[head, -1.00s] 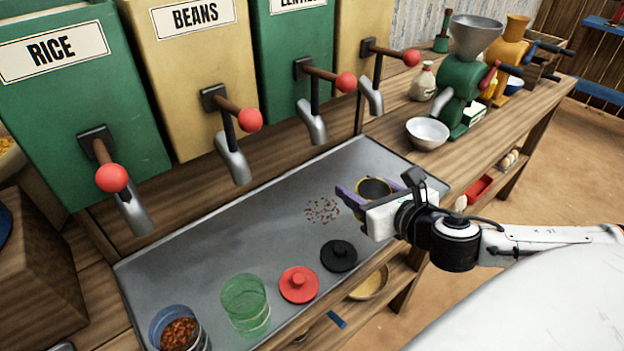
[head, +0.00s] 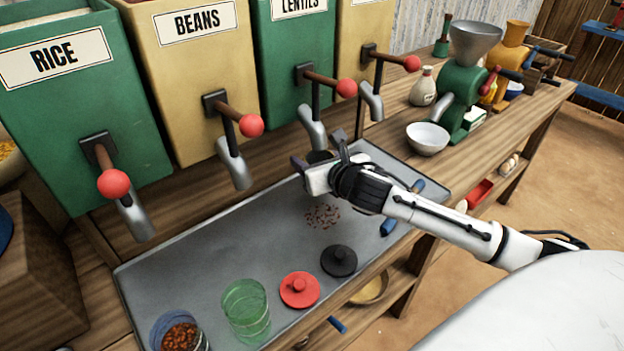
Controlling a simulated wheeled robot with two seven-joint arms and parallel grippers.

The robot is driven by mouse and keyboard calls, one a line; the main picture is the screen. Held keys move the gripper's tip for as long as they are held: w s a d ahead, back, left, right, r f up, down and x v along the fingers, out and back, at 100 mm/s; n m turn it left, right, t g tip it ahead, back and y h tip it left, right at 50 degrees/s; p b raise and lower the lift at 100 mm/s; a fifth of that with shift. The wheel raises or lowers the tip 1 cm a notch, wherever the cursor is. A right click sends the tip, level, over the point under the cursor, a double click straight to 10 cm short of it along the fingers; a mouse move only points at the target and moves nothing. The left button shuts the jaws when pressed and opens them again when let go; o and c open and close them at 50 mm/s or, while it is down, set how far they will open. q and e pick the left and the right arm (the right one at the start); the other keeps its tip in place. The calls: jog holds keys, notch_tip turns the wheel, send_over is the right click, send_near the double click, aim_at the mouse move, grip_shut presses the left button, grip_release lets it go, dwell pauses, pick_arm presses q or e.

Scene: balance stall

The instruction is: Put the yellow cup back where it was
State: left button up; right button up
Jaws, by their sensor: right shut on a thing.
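My right gripper (head: 316,168) is above the back right part of the metal tray, just below the spout of the lentils dispenser. It is shut on the yellow cup (head: 318,157). Only a little of the cup's dark opening shows; the gripper hides most of it. I cannot tell whether the cup touches the tray. My left gripper is not in view.
The metal tray (head: 215,240) bears reddish spilled bits (head: 322,216), a black lid (head: 339,261), a red lid (head: 300,290), a green cup (head: 246,310) and a blue cup (head: 172,325) with reddish contents. Dispenser spouts overhang the back. A white bowl (head: 427,138) stands right.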

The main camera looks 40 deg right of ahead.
notch_tip(320, 180, down, 6)
jog(key=shift+s+r+b, duration=0.15)
jog(key=shift+r+b, duration=0.1)
jog(key=shift+b, duration=0.15)
jog(key=shift+w+f, duration=0.2)
jog(key=shift+f, duration=0.25)
jog(key=shift+f, duration=0.15)
jog(key=o, duration=1.2)
jog(key=shift+r, duration=0.2)
jog(key=p+v, duration=0.1)
jog(key=v, duration=1.1)
